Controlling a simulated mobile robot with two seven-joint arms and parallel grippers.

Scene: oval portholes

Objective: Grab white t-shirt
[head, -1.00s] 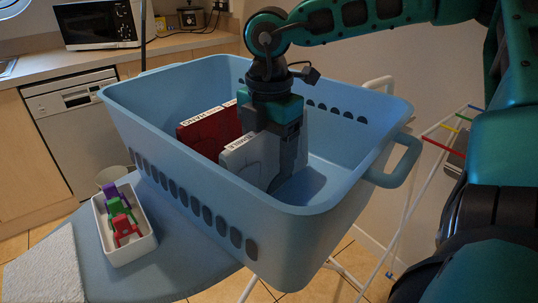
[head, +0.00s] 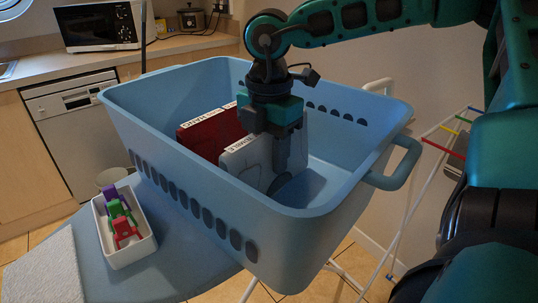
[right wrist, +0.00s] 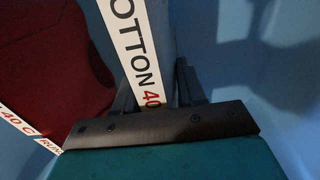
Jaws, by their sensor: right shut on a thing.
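The white t-shirt (head: 246,164) is folded and stands on edge inside the blue laundry basket (head: 165,150), with a label strip along its top. My right gripper (head: 281,168) reaches down into the basket and is shut on the right end of the white t-shirt. In the right wrist view, a white label strip (right wrist: 137,48) reading "OTTON 40" runs in between the fingers (right wrist: 160,90). Part of the t-shirt is hidden behind the gripper. My left gripper is not in view.
A folded dark red garment (head: 206,133) stands just left of the white t-shirt. A tray (head: 128,254) of coloured pegs and a white cloth (head: 45,272) lie on the blue surface at left. A drying rack (head: 428,180) stands at right. The basket's right end has free room.

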